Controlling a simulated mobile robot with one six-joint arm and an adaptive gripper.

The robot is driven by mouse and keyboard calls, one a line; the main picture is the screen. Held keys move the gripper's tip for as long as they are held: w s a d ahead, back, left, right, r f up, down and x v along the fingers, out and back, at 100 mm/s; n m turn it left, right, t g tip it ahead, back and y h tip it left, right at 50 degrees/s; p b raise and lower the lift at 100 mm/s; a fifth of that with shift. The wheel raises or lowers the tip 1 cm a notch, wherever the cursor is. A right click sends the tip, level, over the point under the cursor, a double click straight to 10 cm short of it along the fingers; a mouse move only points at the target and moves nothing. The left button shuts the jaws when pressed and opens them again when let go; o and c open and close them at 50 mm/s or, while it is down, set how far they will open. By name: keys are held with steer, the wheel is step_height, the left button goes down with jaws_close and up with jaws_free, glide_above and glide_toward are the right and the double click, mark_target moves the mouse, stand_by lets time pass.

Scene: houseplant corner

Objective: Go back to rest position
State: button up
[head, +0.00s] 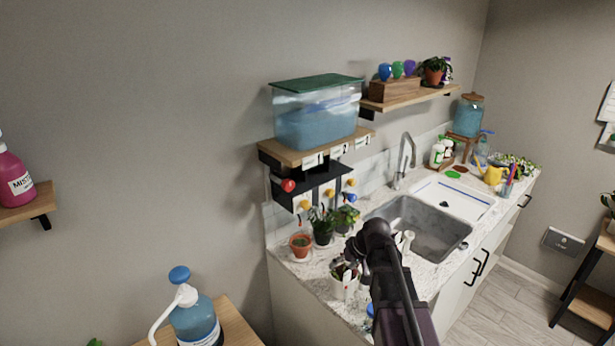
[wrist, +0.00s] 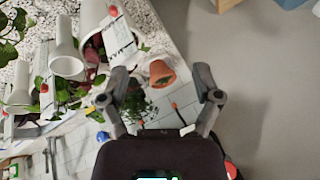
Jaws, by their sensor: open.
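My gripper (wrist: 163,88) is open in the wrist view, its two fingers spread apart with nothing held between them. The terracotta pot (head: 301,246) stands on the counter left of my arm. A white container (head: 345,281) sits close below the arm's end; whether anything touches it is unclear.
The sink (head: 421,226) lies right of my arm, with a tall faucet (head: 404,160). A shelf with valves (head: 318,157) holds a water tank (head: 316,113) above the pots. A blue pump bottle (head: 193,318) stands at lower left. The wall area between is clear.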

steer(key=s+f+m+g+h+b, duration=0.1)
steer(key=s+f+h, duration=0.1)
steer(key=s, duration=0.5)
steer(key=s+f+m+g+h+b, duration=0.1)
steer(key=s+f+g+h, duration=0.1)
steer(key=s, duration=0.6)
steer(key=shift+d+f+h+b, duration=0.3)
steer(key=shift+d+f+b, duration=0.05)
steer(key=shift+d+f, duration=0.1)
